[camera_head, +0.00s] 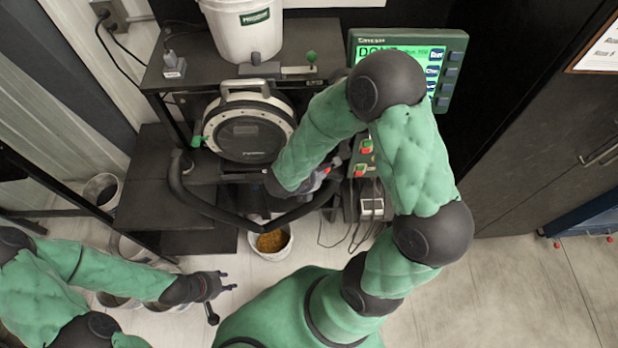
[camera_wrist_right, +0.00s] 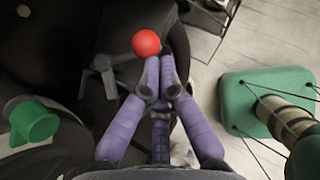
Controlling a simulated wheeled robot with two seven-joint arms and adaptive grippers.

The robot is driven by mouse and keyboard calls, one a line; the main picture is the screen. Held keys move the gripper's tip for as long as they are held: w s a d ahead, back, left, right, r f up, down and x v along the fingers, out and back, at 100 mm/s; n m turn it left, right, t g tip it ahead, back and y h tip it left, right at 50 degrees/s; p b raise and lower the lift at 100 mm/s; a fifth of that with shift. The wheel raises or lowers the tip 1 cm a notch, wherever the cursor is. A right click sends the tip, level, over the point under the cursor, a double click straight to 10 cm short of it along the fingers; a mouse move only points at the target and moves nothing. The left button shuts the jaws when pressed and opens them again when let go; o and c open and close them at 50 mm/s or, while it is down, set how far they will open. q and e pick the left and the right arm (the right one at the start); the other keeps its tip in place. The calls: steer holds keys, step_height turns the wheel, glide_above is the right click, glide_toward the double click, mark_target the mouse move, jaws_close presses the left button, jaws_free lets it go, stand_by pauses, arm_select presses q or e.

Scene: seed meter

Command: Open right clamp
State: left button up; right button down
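The seed meter (camera_head: 245,132) is a round black unit with a pale rim on a black stand in the head view. My right gripper (camera_head: 322,172) is at its right, partly hidden by my arm. In the right wrist view, its purple fingers (camera_wrist_right: 159,64) are together. A red ball knob (camera_wrist_right: 146,42) sits right at the fingertips, slightly left. Whether the fingers pinch its lever is unclear. The right clamp's body is not clearly visible. My left gripper (camera_head: 225,292) is low left, fingers apart and empty.
A green knob (camera_head: 196,142) is at the meter's left side. A white bucket (camera_head: 245,28) stands above. A lit green display (camera_head: 452,70) is at right.

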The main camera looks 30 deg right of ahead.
mark_target(329, 170)
steer(key=shift+s+d+n+b, duration=0.15)
steer(key=shift+d+b, duration=0.25)
steer(key=shift+d, duration=0.5)
steer(key=shift+s+d+n+b, duration=0.15)
steer(key=shift+d+b, duration=0.25)
steer(key=shift+d, duration=0.5)
steer(key=shift+w, duration=0.1)
